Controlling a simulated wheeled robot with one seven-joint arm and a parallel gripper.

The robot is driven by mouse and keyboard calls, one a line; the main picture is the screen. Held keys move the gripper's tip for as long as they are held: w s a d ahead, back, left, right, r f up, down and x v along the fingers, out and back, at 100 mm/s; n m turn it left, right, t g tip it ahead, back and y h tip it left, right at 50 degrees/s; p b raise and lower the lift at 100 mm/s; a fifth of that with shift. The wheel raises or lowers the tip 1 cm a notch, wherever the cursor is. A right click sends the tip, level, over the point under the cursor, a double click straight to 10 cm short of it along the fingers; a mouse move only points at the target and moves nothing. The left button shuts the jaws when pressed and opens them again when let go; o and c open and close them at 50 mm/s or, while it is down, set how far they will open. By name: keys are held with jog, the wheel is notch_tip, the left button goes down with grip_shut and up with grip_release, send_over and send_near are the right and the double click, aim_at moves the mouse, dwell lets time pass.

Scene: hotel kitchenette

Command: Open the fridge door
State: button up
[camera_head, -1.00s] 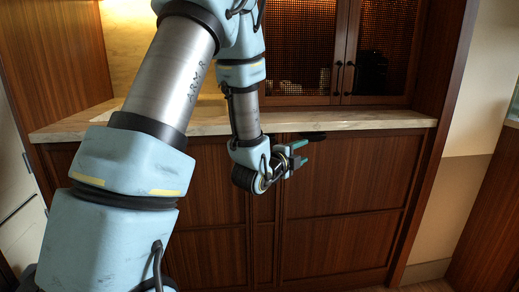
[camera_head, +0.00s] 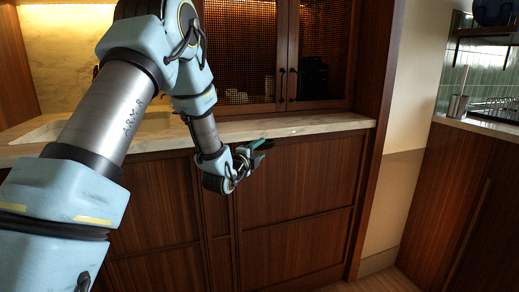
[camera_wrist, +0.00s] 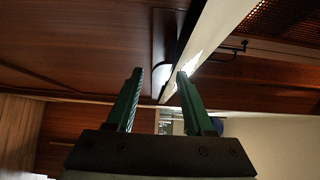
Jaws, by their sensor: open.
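No door in view can be told for certain as the fridge door. A wooden front panel (camera_head: 298,190) under the counter is closed and flush with its neighbours. In the wrist view, a dark fitting (camera_wrist: 159,50) with a pale inner surface lies along the panel edge by the countertop; I cannot tell if it is a handle. My gripper (camera_head: 264,148) is in front of the panel, just below the counter edge. In the wrist view, its two green fingers (camera_wrist: 160,74) are apart with nothing between them, pointing towards the dark fitting.
The pale countertop (camera_head: 300,126) juts out above my gripper. Mesh-fronted upper cabinet doors (camera_head: 325,55) with black handles stand closed above it. A beige wall (camera_head: 388,190) separates this unit from a second wooden counter (camera_head: 450,190) at the right, with a metal canister (camera_head: 457,106).

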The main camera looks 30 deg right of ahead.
jog(key=shift+d, duration=0.1)
jog(key=shift+c, duration=0.4)
jog(key=c, duration=0.7)
jog(key=shift+f, duration=0.1)
grip_shut()
jog(key=shift+f, duration=0.15)
